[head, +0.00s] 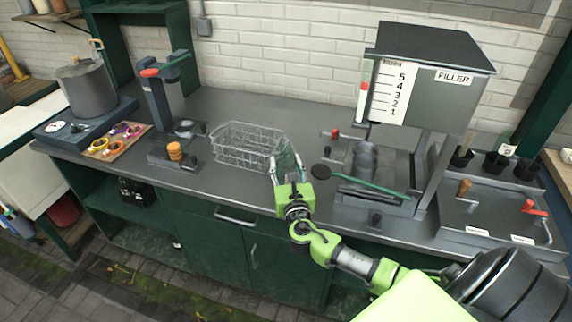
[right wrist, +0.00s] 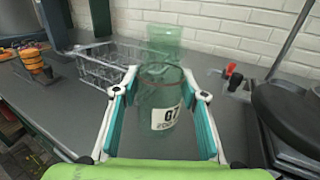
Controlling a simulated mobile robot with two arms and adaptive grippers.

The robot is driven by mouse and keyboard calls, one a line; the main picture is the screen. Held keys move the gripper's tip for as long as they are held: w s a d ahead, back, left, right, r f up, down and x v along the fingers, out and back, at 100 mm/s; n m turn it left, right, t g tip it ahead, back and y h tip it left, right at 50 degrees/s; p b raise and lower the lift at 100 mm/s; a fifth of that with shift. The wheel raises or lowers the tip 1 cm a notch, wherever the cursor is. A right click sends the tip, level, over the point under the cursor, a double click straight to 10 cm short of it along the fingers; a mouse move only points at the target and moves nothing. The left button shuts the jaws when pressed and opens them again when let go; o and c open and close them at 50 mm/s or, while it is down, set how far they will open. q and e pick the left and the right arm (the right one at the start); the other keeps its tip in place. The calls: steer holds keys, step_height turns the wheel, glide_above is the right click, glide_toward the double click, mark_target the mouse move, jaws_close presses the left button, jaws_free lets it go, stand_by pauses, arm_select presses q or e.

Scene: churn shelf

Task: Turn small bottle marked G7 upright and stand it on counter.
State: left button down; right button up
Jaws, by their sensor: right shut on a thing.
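A small clear greenish bottle (right wrist: 160,105) with a white label marked G7 is between the fingers of my right gripper (right wrist: 162,108). The gripper is shut on the bottle's sides. In the head view my right gripper (head: 288,170) holds the pale green glass near the front middle of the grey counter (head: 222,185), just right of the wire basket. Which end of the bottle points up and whether it touches the counter I cannot tell. A green translucent glass shape (right wrist: 165,38) shows beyond it. My left gripper is not in view.
The wire basket (head: 247,149) stands left of my gripper. A filler machine (head: 425,70) with a green-handled lever stands to the right. A press (head: 158,95) and a pot (head: 86,88) stand farther left. Bare counter lies in front of the basket.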

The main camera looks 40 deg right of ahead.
mark_target(287, 180)
steer(key=shift+f+b, duration=0.55)
steer(key=shift+f, duration=0.2)
steer(key=shift+f, duration=0.15)
steer(key=shift+f+b, duration=0.45)
steer(key=shift+f, duration=0.2)
steer(key=shift+f, duration=0.2)
stand_by(0.3)
steer(key=o, duration=1.2)
